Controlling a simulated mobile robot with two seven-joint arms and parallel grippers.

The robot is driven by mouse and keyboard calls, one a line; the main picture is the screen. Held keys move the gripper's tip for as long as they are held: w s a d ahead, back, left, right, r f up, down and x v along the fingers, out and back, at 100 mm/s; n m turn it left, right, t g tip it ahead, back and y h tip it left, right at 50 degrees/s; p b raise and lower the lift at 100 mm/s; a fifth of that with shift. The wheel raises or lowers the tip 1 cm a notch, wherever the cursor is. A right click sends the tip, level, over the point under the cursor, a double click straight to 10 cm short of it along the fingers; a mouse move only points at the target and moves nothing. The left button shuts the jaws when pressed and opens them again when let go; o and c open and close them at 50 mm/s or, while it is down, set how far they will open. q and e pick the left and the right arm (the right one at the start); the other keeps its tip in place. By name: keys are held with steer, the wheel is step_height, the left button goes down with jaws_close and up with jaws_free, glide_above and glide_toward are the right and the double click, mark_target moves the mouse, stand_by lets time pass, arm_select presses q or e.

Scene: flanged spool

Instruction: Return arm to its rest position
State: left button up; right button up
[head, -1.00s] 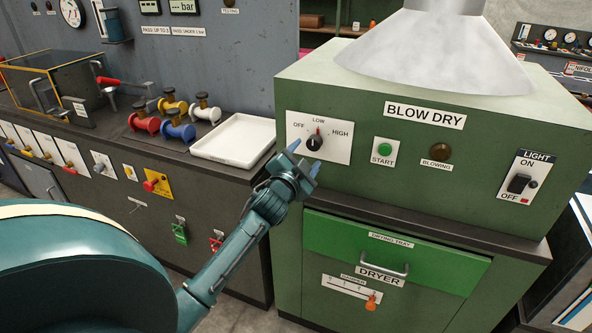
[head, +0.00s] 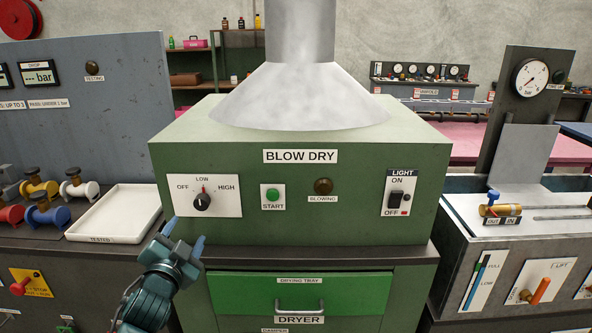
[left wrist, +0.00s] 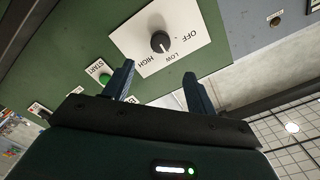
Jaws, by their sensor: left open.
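My left gripper (head: 184,237) is in the lower left of the head view, in front of the green blow-dry machine (head: 330,160), just below its knob plate. Its two blue fingers are apart and hold nothing. In the left wrist view the open fingers (left wrist: 158,90) point toward the black OFF-LOW-HIGH knob (left wrist: 160,42), with a gap between them and the knob. The knob also shows in the head view (head: 202,201), its red mark near LOW. My right gripper is not in view.
A white tray (head: 115,212) and several coloured flanged spools (head: 47,215) sit on the left counter. The green drying-tray drawer (head: 350,291) is below the machine. A test bench with a brass piece (head: 500,210) stands at the right. A metal hood (head: 300,95) tops the machine.

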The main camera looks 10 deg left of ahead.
arm_select(q)
steer(key=s+d+f+n+g+h, duration=0.3)
steer(key=s+d+f+g+h, duration=0.4)
steer(key=s+d+f, duration=1.5)
steer(key=shift+s+d+f+h, duration=0.3)
steer(key=shift+s+f+h, duration=0.1)
steer(key=shift+s+f, duration=0.1)
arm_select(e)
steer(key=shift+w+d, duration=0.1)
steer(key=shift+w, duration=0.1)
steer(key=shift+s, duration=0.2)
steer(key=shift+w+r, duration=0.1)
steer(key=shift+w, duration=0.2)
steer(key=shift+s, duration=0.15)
